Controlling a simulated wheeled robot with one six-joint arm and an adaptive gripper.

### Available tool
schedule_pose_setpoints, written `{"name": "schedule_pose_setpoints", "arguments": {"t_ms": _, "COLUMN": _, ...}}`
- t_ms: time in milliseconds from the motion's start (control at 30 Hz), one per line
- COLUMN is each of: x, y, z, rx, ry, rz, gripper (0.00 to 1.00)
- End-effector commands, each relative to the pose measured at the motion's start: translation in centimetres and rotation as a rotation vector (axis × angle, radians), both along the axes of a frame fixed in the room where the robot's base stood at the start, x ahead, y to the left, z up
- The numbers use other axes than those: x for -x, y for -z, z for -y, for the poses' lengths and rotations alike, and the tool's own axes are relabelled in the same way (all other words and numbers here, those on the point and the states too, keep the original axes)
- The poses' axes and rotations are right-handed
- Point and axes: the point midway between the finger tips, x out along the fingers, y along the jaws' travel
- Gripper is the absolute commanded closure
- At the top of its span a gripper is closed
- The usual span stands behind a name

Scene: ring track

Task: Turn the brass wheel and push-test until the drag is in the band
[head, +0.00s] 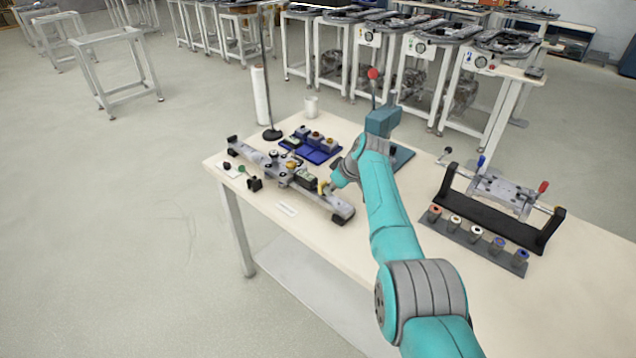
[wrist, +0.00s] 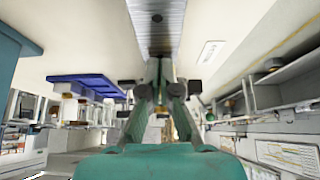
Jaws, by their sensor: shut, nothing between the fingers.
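A grey rail (head: 262,162) with black end feet lies across the left part of the table. A carriage (head: 300,177) with dark and brass-coloured parts sits on it. A small yellow brass part (head: 322,187), which looks like the brass wheel, shows at the carriage's right end. My gripper (head: 331,184) is right beside it, and I cannot tell whether they touch. In the wrist view, the rail (wrist: 158,25) runs in from the top edge to my gripper (wrist: 160,62). Its fingers are shut and empty. The wheel is not clear in that view.
A blue tray (head: 310,153) with small blocks lies behind the rail. A dark stand (head: 271,134) and a white cylinder (head: 311,105) stand farther back. A black cradle (head: 500,212) and a row of coloured rollers (head: 477,238) occupy the right side. The table's front-left edge is close to the rail.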

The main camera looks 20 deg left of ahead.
Motion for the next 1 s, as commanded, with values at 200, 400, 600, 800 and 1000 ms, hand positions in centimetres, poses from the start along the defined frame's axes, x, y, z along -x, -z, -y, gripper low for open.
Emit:
{"name": "schedule_pose_setpoints", "arguments": {"t_ms": 200, "x": 0.2, "y": -0.3, "z": 0.6, "rx": -0.001, "ry": 0.001, "rz": 0.001, "gripper": 1.00}}
{"name": "schedule_pose_setpoints", "arguments": {"t_ms": 400, "x": 0.6, "y": -1.2, "z": 1.8, "rx": 0.000, "ry": 0.001, "rz": 0.002, "gripper": 1.00}}
{"name": "schedule_pose_setpoints", "arguments": {"t_ms": 600, "x": 0.9, "y": -1.8, "z": 2.7, "rx": 0.000, "ry": 0.001, "rz": 0.001, "gripper": 1.00}}
{"name": "schedule_pose_setpoints", "arguments": {"t_ms": 800, "x": 1.0, "y": -2.0, "z": 2.9, "rx": 0.000, "ry": 0.000, "rz": 0.000, "gripper": 1.00}}
{"name": "schedule_pose_setpoints", "arguments": {"t_ms": 1000, "x": 1.0, "y": -2.1, "z": 2.8, "rx": 0.000, "ry": 0.000, "rz": 0.000, "gripper": 1.00}}
